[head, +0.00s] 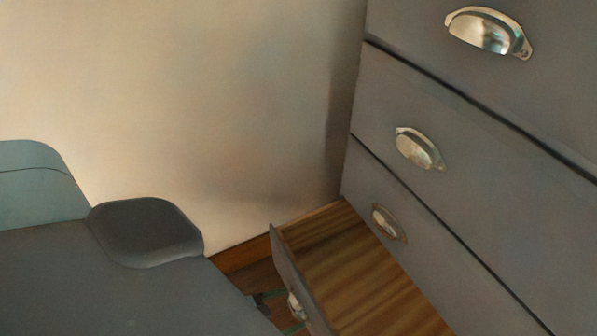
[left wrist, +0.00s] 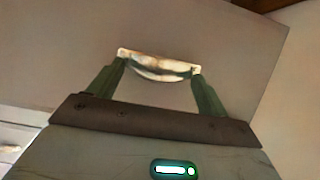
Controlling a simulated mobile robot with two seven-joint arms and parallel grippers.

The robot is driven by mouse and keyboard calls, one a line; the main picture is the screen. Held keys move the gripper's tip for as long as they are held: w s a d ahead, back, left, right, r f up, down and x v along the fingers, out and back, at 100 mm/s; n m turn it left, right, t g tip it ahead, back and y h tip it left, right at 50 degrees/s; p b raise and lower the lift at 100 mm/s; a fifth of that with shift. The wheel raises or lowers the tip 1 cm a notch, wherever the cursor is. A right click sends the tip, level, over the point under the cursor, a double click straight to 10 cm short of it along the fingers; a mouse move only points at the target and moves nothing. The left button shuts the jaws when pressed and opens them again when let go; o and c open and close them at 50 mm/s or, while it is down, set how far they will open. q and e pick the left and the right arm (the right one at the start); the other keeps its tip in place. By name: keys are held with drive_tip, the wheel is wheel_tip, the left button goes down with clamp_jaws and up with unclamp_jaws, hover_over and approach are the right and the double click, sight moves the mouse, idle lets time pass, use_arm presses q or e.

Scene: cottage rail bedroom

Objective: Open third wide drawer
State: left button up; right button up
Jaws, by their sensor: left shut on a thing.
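A low drawer (head: 340,262) of the grey dresser stands pulled out, showing its brown wooden inside. Its grey front (head: 287,262) carries a metal cup handle (head: 297,306). My left gripper (head: 284,309) is at this handle, mostly hidden behind my own body in the head view. In the left wrist view, the green fingers of my left gripper (left wrist: 158,70) reach the two ends of the cup handle (left wrist: 160,66) and are shut on it. The drawer looks empty in the part that shows. My right gripper is not in view.
Closed drawers with cup handles rise above the open one: a lower handle (head: 388,222), a middle handle (head: 419,149) and an upper handle (head: 488,32). A plain pale wall (head: 220,110) with a wooden baseboard (head: 240,254) stands close beside the dresser.

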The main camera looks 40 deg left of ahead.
use_arm(q)
drive_tip(key=shift+s+a, duration=0.3)
drive_tip(key=shift+s, duration=0.45)
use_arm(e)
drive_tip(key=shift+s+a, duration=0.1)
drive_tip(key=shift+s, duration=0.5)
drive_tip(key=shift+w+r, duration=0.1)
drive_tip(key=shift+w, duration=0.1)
use_arm(q)
drive_tip(key=o, duration=1.1)
drive_tip(key=shift+o, duration=0.2)
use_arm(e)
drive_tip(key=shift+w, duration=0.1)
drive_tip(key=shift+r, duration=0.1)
use_arm(q)
drive_tip(key=p+v, duration=0.1)
drive_tip(key=v, duration=0.6)
drive_tip(key=shift+s, duration=0.3)
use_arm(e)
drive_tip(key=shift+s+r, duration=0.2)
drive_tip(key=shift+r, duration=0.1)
